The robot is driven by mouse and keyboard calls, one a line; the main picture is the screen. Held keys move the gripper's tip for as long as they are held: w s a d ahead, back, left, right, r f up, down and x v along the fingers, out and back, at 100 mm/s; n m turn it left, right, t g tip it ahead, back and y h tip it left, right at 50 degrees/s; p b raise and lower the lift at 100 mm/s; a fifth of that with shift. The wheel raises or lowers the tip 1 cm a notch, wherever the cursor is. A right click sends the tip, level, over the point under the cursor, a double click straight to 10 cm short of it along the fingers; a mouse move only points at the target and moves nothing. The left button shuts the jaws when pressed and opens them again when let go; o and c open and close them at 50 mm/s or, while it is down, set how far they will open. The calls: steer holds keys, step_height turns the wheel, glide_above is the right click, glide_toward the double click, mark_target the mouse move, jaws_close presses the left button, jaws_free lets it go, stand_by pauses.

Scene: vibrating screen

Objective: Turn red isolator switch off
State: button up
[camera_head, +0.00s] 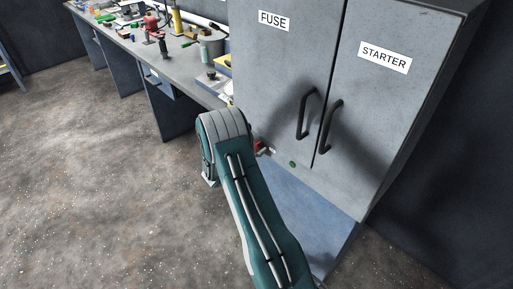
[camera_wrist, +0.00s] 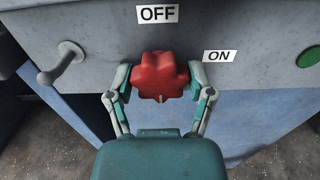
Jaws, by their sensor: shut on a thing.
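The red isolator switch (camera_wrist: 160,75) is a lobed red knob on the grey cabinet front, in the middle of the wrist view. My gripper (camera_wrist: 160,84) has one finger on each side of the knob and is shut on it. The OFF label (camera_wrist: 157,14) is above the knob and the ON label (camera_wrist: 219,56) is to its upper right. I cannot tell which label the knob points to. In the head view a small part of the red switch (camera_head: 261,146) shows beside my arm, which hides my fingers.
A green button (camera_wrist: 309,56) is to the right of the switch and a grey lever (camera_wrist: 60,65) to the left. The cabinet (camera_head: 270,80) has FUSE and STARTER doors with black handles (camera_head: 330,125). A cluttered workbench (camera_head: 150,60) stands to the left. The floor at left is open.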

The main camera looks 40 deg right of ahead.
steer(key=shift+w, duration=0.1)
steer(key=o, duration=1.1)
steer(key=shift+d, duration=0.1)
steer(key=a, duration=1.2)
steer(key=shift+s, duration=0.45)
steer(key=shift+f, duration=0.1)
